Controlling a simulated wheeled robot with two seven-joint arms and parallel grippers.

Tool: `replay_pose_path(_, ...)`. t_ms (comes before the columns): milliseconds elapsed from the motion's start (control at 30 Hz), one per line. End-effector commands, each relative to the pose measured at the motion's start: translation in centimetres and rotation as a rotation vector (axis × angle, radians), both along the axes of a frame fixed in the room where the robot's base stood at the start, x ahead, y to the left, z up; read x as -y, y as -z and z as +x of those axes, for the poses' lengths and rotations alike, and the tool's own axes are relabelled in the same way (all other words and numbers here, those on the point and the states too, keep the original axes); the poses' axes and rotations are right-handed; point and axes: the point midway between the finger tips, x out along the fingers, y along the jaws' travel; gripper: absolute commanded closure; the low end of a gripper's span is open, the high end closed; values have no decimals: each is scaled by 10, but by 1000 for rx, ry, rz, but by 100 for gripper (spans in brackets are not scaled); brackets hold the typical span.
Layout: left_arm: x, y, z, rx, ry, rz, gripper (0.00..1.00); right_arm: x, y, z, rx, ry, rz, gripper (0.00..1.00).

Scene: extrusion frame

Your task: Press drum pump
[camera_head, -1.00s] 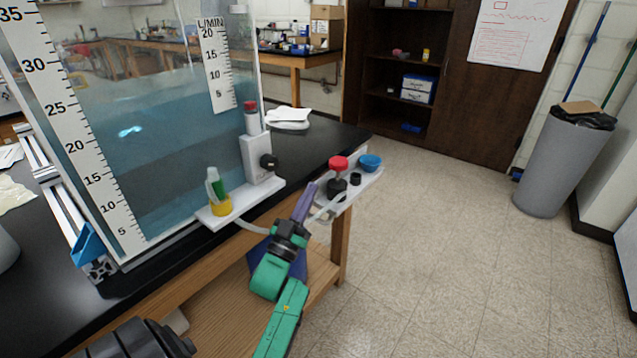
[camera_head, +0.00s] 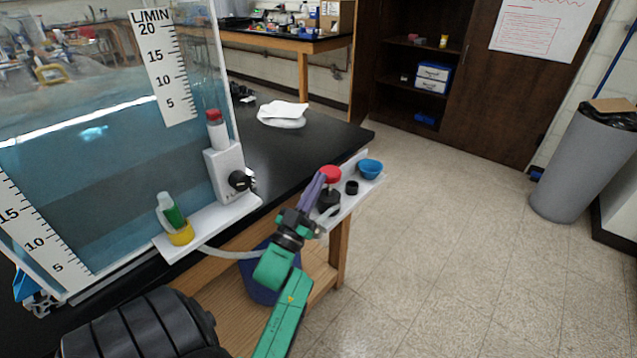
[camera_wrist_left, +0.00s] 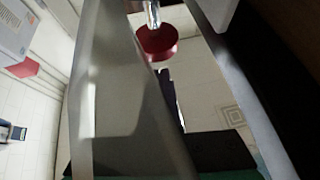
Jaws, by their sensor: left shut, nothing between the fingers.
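The drum pump has a round red knob (camera_head: 330,174) on a black body (camera_head: 328,198). It stands on a white shelf at the table's corner. My left gripper (camera_head: 318,182), purple on a green and black arm, is shut and empty, with its tip close beside the knob on its left side. Whether the tip touches the knob cannot be told. In the left wrist view the red knob (camera_wrist_left: 158,43) shows near the top centre with a shiny metal rod at its upper edge. My right gripper is not in view.
A large clear water tank (camera_head: 90,150) stands at left. Open floor lies to the right.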

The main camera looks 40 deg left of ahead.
Motion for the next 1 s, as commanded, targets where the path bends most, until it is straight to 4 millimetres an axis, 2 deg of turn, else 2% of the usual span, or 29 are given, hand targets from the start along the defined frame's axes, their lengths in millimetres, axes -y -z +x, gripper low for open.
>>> replay_pose_path(133,0,11,0,-1,1,0,100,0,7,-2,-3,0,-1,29)
replay_pose_path(367,0,52,1,-3,1,0,100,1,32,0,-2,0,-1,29)
replay_pose_path(433,0,44,0,-1,0,1,100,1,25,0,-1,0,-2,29)
replay_pose_path(1000,0,43,0,0,1,1,100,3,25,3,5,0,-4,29)
